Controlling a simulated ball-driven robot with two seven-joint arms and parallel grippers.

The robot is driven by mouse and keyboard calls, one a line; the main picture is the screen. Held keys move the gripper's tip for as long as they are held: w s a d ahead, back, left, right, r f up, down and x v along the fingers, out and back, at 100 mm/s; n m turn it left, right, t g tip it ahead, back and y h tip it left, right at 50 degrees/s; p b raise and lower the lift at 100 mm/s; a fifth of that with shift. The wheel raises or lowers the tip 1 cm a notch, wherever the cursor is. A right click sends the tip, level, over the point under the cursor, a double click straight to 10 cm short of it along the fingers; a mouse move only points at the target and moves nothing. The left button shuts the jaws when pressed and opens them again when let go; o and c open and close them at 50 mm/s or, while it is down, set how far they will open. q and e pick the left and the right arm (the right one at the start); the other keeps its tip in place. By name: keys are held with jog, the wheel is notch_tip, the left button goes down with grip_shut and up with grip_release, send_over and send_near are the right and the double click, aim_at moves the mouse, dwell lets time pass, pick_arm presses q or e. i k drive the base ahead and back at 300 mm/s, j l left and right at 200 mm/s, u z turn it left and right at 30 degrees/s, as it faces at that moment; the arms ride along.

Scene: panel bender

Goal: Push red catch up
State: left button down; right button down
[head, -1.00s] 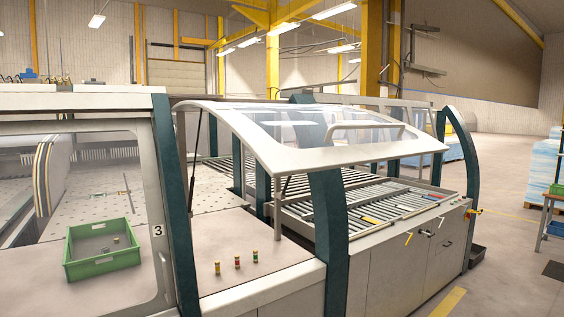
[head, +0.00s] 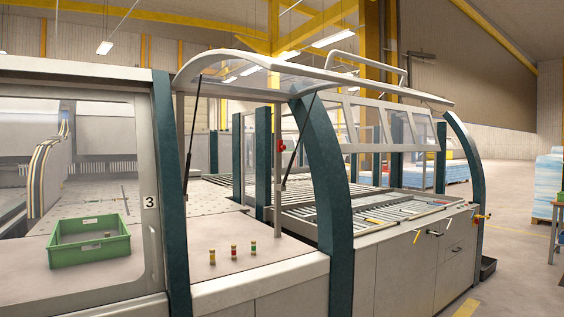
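A small red catch (head: 282,148) sits high on a thin upright post under the raised hood (head: 310,75), near the middle of the head view. The hood's white frame with its clear panels stands tilted up above the machine, held by dark struts (head: 298,135). Neither of my grippers shows in this view. Nothing is seen touching the catch.
A teal column (head: 325,180) stands right of the catch. A green crate (head: 90,256) sits behind the left window.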

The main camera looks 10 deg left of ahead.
aim_at(281, 147)
jog(key=i+j+z, duration=0.1)
jog(key=i, duration=0.5)
jog(key=i+j+z, duration=0.15)
jog(key=i+j, duration=0.25)
jog(key=i, duration=0.25)
jog(key=i+j+z, duration=0.1)
jog(key=i+j, duration=0.25)
jog(key=i, duration=0.25)
jog(key=i+j+z, duration=0.15)
jog(key=i+j, duration=0.25)
jog(key=i, duration=0.2)
